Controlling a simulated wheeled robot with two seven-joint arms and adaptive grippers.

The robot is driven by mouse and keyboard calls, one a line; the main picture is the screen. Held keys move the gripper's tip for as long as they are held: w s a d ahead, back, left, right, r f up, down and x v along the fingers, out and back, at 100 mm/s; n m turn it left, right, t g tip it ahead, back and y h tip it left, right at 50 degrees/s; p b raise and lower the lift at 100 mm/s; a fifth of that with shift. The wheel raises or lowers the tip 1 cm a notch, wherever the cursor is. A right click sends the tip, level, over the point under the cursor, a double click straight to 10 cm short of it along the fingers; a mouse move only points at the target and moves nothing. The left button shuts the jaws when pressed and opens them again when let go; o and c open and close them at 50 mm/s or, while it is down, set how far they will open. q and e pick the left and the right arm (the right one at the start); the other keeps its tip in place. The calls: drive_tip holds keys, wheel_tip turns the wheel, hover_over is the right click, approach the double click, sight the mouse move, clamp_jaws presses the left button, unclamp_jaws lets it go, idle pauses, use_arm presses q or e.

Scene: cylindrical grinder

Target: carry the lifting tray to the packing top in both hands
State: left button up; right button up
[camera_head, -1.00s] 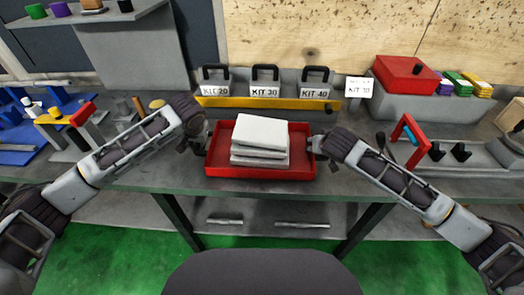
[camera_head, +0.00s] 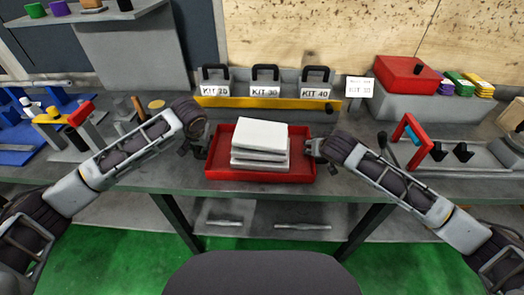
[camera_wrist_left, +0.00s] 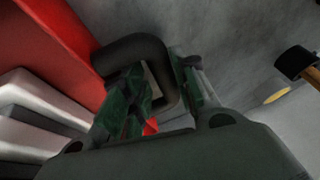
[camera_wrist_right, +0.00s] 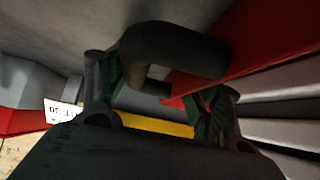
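The red lifting tray (camera_head: 262,175) stands on the bench and holds a stack of pale slabs (camera_head: 260,143). My left gripper (camera_head: 197,145) is at the tray's left end. In the left wrist view the left gripper's fingers (camera_wrist_left: 163,85) are on either side of a black loop handle (camera_wrist_left: 135,48), close to its bar; whether they clamp it is unclear. My right gripper (camera_head: 314,147) is at the tray's right end. In the right wrist view its fingers (camera_wrist_right: 158,95) stand apart, with another black handle (camera_wrist_right: 175,48) between them.
Behind the tray, a yellow-edged rack (camera_head: 265,103) holds several labelled kits with black handles. A blue fixture (camera_head: 20,140) is at the left. The bench's front edge (camera_head: 260,193) lies just before the tray.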

use_arm(q)
drive_tip(key=shift+o, duration=1.1)
drive_tip(key=shift+d+r, duration=0.15)
drive_tip(key=shift+r, duration=0.05)
use_arm(e)
drive_tip(key=shift+o, duration=1.1)
drive_tip(key=shift+a+r, duration=0.1)
drive_tip(key=shift+r, duration=0.1)
use_arm(q)
drive_tip(key=shift+s, duration=0.1)
use_arm(e)
drive_tip(key=shift+s, duration=0.1)
use_arm(q)
drive_tip(key=shift+a, duration=0.25)
use_arm(e)
drive_tip(key=shift+d, duration=0.25)
use_arm(q)
drive_tip(key=v, duration=1.2)
drive_tip(key=shift+d, duration=0.1)
use_arm(e)
drive_tip(key=v, duration=1.1)
drive_tip(key=shift+s+r, duration=0.25)
use_arm(q)
drive_tip(key=shift+s+f, duration=0.1)
use_arm(e)
drive_tip(key=shift+s, duration=0.15)
